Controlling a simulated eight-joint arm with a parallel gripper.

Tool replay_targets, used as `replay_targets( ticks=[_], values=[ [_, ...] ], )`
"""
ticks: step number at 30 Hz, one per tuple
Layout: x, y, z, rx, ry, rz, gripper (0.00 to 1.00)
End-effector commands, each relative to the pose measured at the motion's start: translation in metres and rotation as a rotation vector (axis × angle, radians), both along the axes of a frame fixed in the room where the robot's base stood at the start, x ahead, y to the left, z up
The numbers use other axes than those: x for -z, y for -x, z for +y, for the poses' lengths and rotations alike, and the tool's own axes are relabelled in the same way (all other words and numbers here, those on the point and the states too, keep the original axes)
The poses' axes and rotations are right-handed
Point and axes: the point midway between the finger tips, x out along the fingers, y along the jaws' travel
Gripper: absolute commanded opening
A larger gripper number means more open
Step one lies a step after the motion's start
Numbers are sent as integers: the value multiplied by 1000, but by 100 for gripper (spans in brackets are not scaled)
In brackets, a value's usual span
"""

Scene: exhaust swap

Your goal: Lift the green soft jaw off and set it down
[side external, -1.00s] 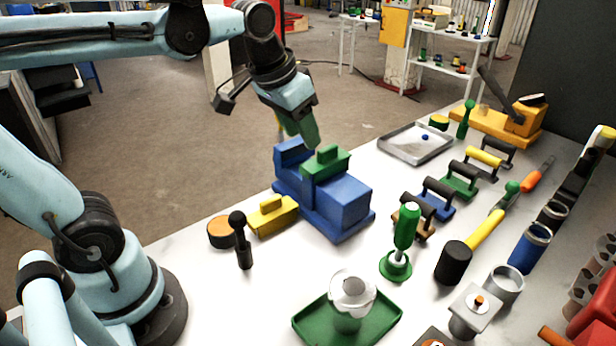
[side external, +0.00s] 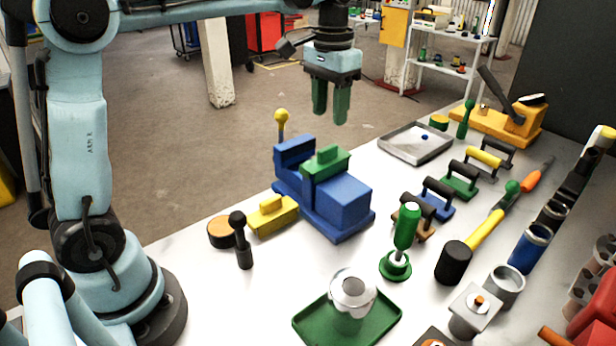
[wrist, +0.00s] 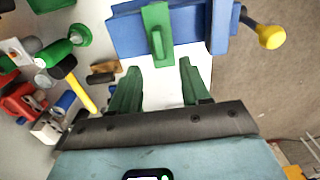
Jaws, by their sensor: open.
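The green soft jaw (side external: 325,162) sits on the blue vise (side external: 342,203), with a raised green grip on its top. It also shows in the wrist view (wrist: 157,36), lying across the blue vise body (wrist: 190,28). My gripper (side external: 331,118) hangs above and behind the vise in the side view, green fingers pointing down, open and empty. In the wrist view its two fingers (wrist: 158,80) are spread apart, with the soft jaw beyond their tips. A yellow ball-ended handle (side external: 281,117) sticks up at the vise's far left end.
A yellow block (side external: 271,214) and an orange-topped disc (side external: 221,231) lie left of the vise. A grey tray (side external: 415,145) is at the back. Several handled blocks (side external: 460,181) and a green stamp-like tool (side external: 405,236) stand to the right. A green tray (side external: 347,323) is in front.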

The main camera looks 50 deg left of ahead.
Motion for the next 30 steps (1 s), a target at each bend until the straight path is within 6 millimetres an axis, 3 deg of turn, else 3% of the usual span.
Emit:
replay_targets(
  ticks=[3, 13, 22, 30],
  values=[
    [17, 0, 0, 0, 0, -1, 47],
    [38, 1, -1, 0, 0, -1, 47],
    [76, 2, -2, 0, 0, -1, 47],
    [83, 2, -2, 0, 0, -2, 47]
  ],
)
